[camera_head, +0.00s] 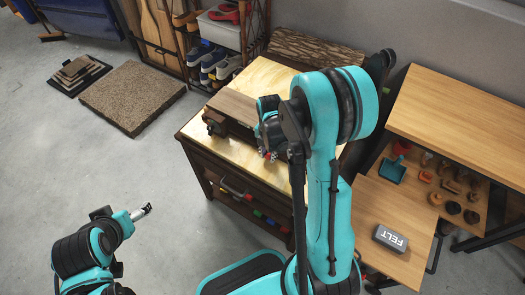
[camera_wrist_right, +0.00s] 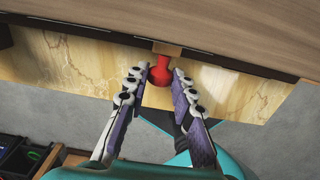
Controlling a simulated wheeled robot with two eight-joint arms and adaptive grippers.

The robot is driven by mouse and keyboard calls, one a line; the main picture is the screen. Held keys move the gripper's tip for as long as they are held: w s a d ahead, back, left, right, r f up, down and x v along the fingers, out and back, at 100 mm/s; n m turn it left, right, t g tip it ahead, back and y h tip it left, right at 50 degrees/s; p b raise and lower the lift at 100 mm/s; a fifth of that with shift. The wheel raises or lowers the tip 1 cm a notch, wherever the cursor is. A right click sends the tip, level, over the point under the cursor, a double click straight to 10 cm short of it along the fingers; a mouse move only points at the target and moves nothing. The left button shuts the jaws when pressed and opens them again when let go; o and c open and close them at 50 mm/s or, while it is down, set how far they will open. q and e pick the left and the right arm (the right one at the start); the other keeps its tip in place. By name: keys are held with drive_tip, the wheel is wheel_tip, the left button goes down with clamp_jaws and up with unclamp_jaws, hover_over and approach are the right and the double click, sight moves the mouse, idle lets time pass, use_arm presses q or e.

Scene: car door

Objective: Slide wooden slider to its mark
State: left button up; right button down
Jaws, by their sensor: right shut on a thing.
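The wooden slider shows in the right wrist view as a small wooden block (camera_wrist_right: 167,48) with a red knob (camera_wrist_right: 160,72), set in a dark track (camera_wrist_right: 215,57) along a brown board (camera_wrist_right: 240,25). My right gripper (camera_wrist_right: 160,78) has its two fingers on either side of the knob and is shut on it. In the head view the board (camera_head: 235,106) lies on the workbench, and my right arm hides the slider and most of the gripper (camera_head: 268,152). My left gripper (camera_head: 141,212) is over the floor, away from the bench; its jaw state is unclear. I cannot make out the mark.
The workbench top (camera_head: 275,75) is pale wood. A rack with shoes (camera_head: 213,60) stands behind it. To the right are a wooden table (camera_head: 460,115), a felt block (camera_head: 390,238) and a shelf with several small objects. Open floor (camera_head: 90,150) lies left.

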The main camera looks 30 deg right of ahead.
drive_tip(key=c, duration=1.3)
unclamp_jaws()
drive_tip(key=shift+s+d, duration=0.1)
drive_tip(key=shift+s, duration=0.05)
wheel_tip(320, 180, up, 12)
